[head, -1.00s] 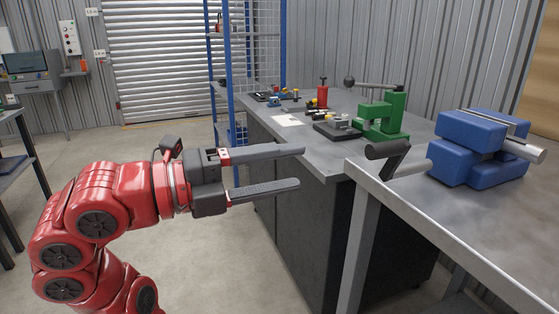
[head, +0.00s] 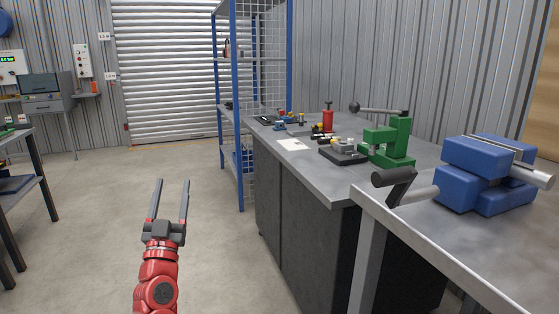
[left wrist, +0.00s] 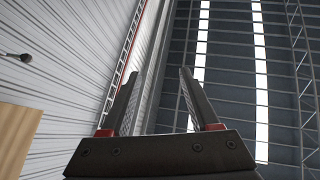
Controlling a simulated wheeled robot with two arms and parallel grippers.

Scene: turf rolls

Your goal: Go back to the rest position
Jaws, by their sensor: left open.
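My left gripper (head: 170,200) is in the lower left of the head view, pointing up in the picture over the bare floor. Its two dark fingers are apart with nothing between them. It stands clear to the left of the workbench. In the left wrist view the same open fingers (left wrist: 160,100) show against the wall and ceiling, with nothing held. My right gripper does not show in either view.
A nearer table (head: 450,235) at the right holds a blue vise (head: 485,175). A blue shelf rack (head: 237,100) stands behind. The concrete floor (head: 100,210) at left is open.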

